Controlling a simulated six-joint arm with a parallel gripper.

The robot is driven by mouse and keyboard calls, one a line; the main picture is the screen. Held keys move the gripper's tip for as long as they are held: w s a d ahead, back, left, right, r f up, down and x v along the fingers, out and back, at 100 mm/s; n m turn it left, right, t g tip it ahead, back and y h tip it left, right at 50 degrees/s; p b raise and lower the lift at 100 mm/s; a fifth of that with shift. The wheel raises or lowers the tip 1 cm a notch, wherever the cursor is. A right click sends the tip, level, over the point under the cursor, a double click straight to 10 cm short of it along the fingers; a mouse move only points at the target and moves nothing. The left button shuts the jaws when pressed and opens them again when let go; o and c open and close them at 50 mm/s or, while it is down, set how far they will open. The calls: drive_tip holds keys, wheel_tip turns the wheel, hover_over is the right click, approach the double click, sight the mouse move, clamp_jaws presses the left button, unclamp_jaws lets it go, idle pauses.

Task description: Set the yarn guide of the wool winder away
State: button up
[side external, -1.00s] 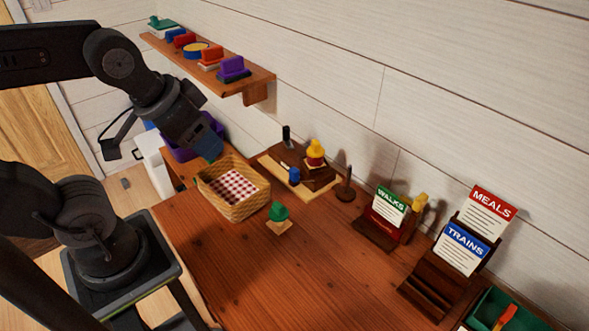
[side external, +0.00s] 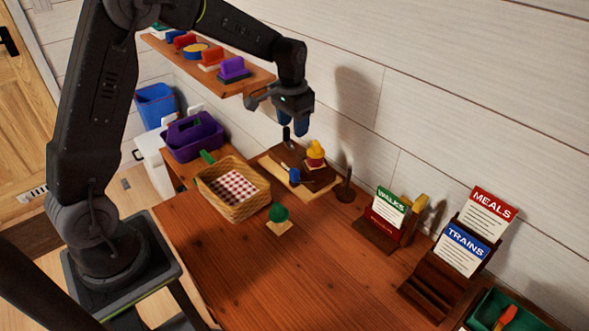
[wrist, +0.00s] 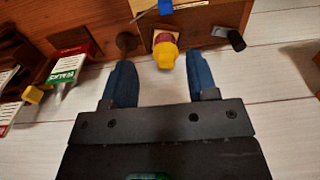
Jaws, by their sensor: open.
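The wool winder is a dark wooden block on a pale board (side external: 325,189) at the back of the table, against the wall. It carries a yellow cone-shaped top (side external: 315,149) with red below, a blue knob (side external: 294,175) and a black-topped upright piece (side external: 287,137). I cannot tell for certain which part is the yarn guide. My gripper (side external: 293,128) hangs above the winder, open and empty, apart from it. In the wrist view the yellow top (wrist: 167,55) appears between the blue fingers (wrist: 162,78), and the black piece (wrist: 236,40) lies right of them.
A dark peg on a round base (side external: 345,191) stands right of the winder. A wicker basket (side external: 245,208) with checked cloth is to the left. A green-topped piece (side external: 279,212) stands in front. Card holders (side external: 375,237) are to the right. A loaded shelf (side external: 258,80) juts from the wall.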

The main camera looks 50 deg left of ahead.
sight(294, 170)
drive_tip(key=f, duration=0.5)
drive_tip(key=w+f, duration=0.1)
drive_tip(key=f, duration=0.5)
drive_tip(key=a+f, duration=0.1)
drive_tip(key=f, duration=0.4)
drive_tip(key=shift+w+f, duration=0.15)
drive_tip(key=shift+f, duration=0.1)
clamp_jaws()
